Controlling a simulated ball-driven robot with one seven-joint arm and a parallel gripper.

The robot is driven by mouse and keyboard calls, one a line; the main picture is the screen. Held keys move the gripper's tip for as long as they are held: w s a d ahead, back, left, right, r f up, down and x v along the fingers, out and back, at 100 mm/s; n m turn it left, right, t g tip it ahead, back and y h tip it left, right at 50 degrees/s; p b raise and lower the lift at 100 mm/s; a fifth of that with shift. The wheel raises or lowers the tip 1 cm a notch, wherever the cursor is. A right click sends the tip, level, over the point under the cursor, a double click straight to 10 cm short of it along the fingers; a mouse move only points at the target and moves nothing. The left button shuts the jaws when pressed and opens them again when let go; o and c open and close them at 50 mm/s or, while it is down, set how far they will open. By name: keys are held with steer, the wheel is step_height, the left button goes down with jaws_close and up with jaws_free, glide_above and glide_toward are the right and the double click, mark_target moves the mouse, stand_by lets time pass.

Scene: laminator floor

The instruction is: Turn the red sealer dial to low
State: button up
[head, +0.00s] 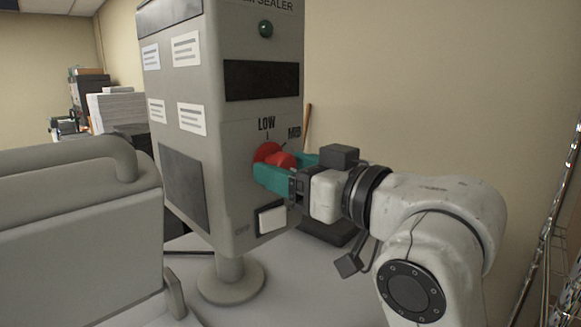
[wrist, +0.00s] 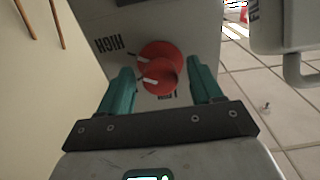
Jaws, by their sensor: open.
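In the wrist view the dial (wrist: 160,58) appears upside down, with HIGH at left and LOW partly hidden below. White marks on the dial lie on its left side there, off the LOW label. My gripper (head: 282,167) is at the dial with its teal fingers apart. In the wrist view the gripper (wrist: 160,75) has one finger on either side of the knob; I cannot tell whether they touch it.
The grey sealer body (head: 185,130) stands on a round foot on a pale surface. A white rocker switch (head: 272,218) is just below the dial. A large grey machine with a handle (head: 90,220) stands at left. A wire rack (head: 555,220) is at the right edge.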

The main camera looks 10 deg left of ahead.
steer(key=c, duration=1)
steer(key=shift+c, duration=0.2)
steer(key=shift+f+n, duration=0.1)
steer(key=shift+n, duration=0.2)
steer(key=n+b, duration=1.1)
steer(key=n, duration=0.7)
steer(key=shift+d, duration=0.1)
steer(key=n+b, duration=0.1)
steer(key=n, duration=0.4)
steer(key=shift+b, duration=0.3)
steer(key=shift+n, duration=0.3)
